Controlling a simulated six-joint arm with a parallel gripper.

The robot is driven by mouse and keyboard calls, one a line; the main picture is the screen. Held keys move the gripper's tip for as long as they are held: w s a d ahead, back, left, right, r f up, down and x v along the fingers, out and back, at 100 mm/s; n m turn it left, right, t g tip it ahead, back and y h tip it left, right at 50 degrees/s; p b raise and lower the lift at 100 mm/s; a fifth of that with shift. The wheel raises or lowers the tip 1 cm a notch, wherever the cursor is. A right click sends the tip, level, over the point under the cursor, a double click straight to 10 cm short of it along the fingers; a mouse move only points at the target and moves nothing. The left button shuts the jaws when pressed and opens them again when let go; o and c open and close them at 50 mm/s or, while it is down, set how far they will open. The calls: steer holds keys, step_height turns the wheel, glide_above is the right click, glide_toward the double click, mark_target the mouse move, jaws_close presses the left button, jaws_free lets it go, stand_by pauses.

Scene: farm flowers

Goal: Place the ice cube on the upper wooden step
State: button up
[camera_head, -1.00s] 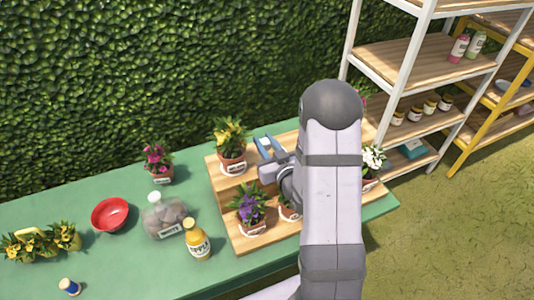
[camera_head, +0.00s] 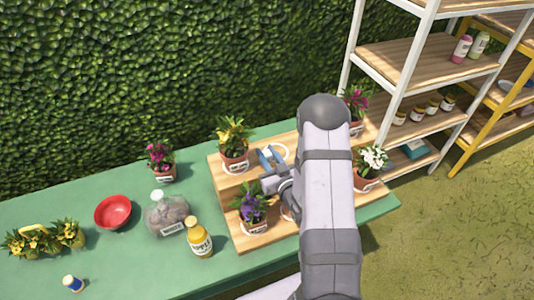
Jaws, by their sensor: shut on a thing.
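The two-level wooden step stand (camera_head: 218,187) is on the green table, with its upper step (camera_head: 207,163) at the back. My gripper (camera_head: 270,157) is over the upper step, pointing down between the yellow flower pot (camera_head: 234,147) and my arm. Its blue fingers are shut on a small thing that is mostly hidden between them. It is too small to tell for sure that this is the ice cube, and no other ice cube shows. A white ring (camera_head: 287,151) marks the upper step just right of the fingers.
On the step stand are a purple flower pot (camera_head: 252,211), a white flower pot (camera_head: 369,168) and a pink flower pot (camera_head: 355,112). A juice bottle (camera_head: 199,240), a bag of stones (camera_head: 167,214), a red bowl (camera_head: 113,211) and another pink flower pot (camera_head: 161,163) stand left of it.

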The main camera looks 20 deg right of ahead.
steer(key=shift+f+b, duration=0.25)
steer(key=shift+b, duration=0.05)
steer(key=o, duration=1)
steer(key=shift+r, duration=0.1)
steer(key=shift+r+p, duration=0.2)
steer(key=shift+p, duration=0.15)
steer(key=shift+s, duration=0.25)
steer(key=shift+s+r, duration=0.2)
steer(key=shift+s, duration=0.95)
steer(key=shift+s+r, duration=0.15)
steer(key=shift+s, duration=1)
steer(key=shift+s+r, duration=0.2)
steer(key=shift+s, duration=0.95)
